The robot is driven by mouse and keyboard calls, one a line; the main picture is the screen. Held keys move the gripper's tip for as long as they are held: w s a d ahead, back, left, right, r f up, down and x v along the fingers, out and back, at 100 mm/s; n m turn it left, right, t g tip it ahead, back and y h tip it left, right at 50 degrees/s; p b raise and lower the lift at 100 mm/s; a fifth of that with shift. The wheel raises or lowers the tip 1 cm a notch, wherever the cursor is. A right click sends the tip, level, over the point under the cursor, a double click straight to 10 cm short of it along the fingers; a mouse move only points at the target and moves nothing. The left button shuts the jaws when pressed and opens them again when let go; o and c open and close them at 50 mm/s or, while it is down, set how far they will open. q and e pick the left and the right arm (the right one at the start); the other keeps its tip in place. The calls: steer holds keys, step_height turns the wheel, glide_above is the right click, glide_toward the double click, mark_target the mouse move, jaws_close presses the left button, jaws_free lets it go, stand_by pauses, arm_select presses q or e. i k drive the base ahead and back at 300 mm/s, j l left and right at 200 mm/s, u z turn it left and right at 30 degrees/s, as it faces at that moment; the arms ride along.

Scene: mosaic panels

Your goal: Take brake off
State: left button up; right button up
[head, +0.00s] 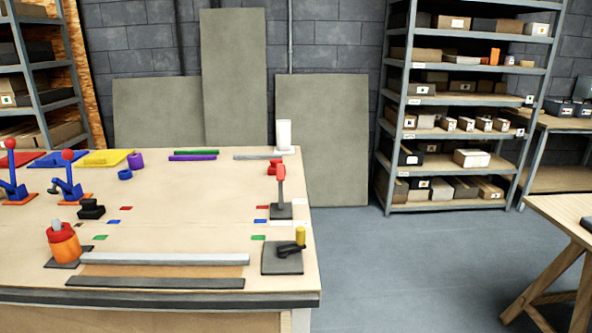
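A workbench (190,215) fills the lower left of the head view. An upright lever with a red grip (281,173) stands on a dark base (281,211) near its right edge. Two blue levers with red ball tops stand at the left, one (67,180) on an orange plate and one (12,175) partly cut off. A black crank with a yellow knob (300,236) sits on a grey plate (283,261) at the front right corner. I cannot tell which of these is the brake. Neither of my grippers is in view.
An orange and red cylinder (64,245) stands at the bench's front left. Long grey bars (165,258) lie along the front. A white upright block (283,135) stands at the back right corner. The middle is mostly clear. Open floor (410,260) lies right of the bench.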

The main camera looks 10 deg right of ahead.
mark_target(280, 168)
steer(key=i+l, duration=0.15)
steer(key=l, duration=0.25)
steer(key=i+l+u, duration=0.15)
steer(key=l, duration=0.2)
steer(key=i+l, duration=0.15)
steer(key=l, duration=0.25)
